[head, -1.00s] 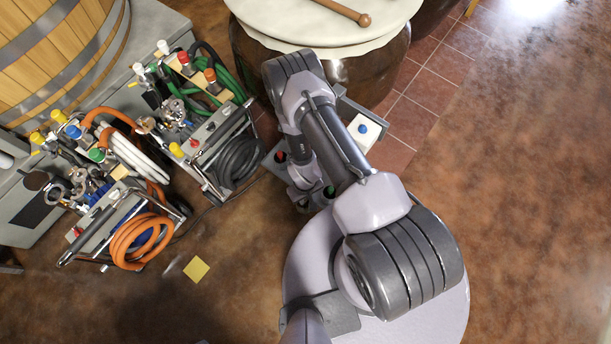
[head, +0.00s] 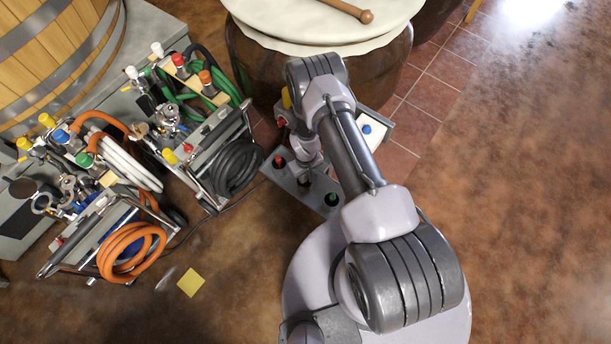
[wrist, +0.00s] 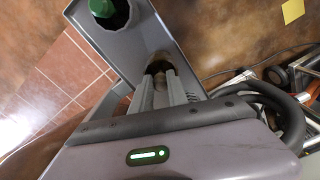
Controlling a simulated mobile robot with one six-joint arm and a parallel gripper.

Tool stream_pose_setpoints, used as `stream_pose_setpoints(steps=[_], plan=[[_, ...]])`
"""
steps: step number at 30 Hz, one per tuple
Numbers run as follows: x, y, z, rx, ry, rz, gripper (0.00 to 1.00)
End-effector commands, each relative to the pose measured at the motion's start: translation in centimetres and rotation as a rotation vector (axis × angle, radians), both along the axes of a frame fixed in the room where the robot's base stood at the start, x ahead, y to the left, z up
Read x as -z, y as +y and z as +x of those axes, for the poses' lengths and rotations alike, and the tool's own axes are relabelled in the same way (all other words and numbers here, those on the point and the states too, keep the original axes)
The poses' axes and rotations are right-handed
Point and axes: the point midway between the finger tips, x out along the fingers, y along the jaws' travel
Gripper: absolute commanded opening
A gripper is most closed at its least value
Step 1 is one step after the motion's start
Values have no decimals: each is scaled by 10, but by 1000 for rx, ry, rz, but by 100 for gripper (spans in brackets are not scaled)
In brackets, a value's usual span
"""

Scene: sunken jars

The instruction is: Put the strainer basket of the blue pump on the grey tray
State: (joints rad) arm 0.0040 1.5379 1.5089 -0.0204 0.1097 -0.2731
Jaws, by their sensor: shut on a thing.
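My gripper (wrist: 162,80) is shut on a small brownish round piece (wrist: 158,66), at a dark round opening in a grey box-like holder (wrist: 140,35) in the wrist view. I cannot tell whether this piece is the strainer basket. A green-topped thing (wrist: 103,8) sits in another opening of that holder. In the head view my arm hides the gripper; the grey holder (head: 290,185) shows beside my arm with red and green tops. A white block with a blue knob (head: 367,130) lies to the right of the arm. I cannot single out the blue pump or the grey tray.
Hose carts with an orange hose (head: 130,250) and a black hose (head: 235,160) crowd the left. A large brown jar with a pale lid (head: 320,25) stands at the back, a wooden barrel (head: 50,50) at back left. The floor right is clear.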

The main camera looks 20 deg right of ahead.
Motion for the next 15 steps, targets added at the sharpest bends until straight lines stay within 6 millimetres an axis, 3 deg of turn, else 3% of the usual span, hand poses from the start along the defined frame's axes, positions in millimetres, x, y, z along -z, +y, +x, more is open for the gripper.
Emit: stream_pose_setpoints(steps=[1,2,4,15], plan=[[3,0,0,0,0,0,0],[2,0,0,0,0,0,25],[1,0,0,0,0,0,39],[-6,0,0,0,0,0,41]])
